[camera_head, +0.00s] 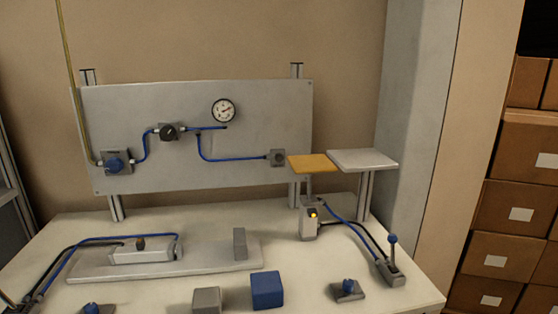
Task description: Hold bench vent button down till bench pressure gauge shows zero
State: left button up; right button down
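The round white pressure gauge (223,110) is on the upright grey panel (130,112), right of its middle. Its needle seems to point to the upper right, off to one side, but the figures are too small to read. No label marks the vent button. A small blue-topped device (347,287) sits on a grey plate at the front right of the bench. A similar blue-topped device (92,309) is cut off at the bottom left edge. Neither of my grippers is in view.
The bench (420,293) holds a blue block (267,290), a grey block (206,300), a lever (392,253) and a cylinder on a long plate (85,266). A yellow plate (313,162) stands raised at right. Blue and black hoses cross the left side.

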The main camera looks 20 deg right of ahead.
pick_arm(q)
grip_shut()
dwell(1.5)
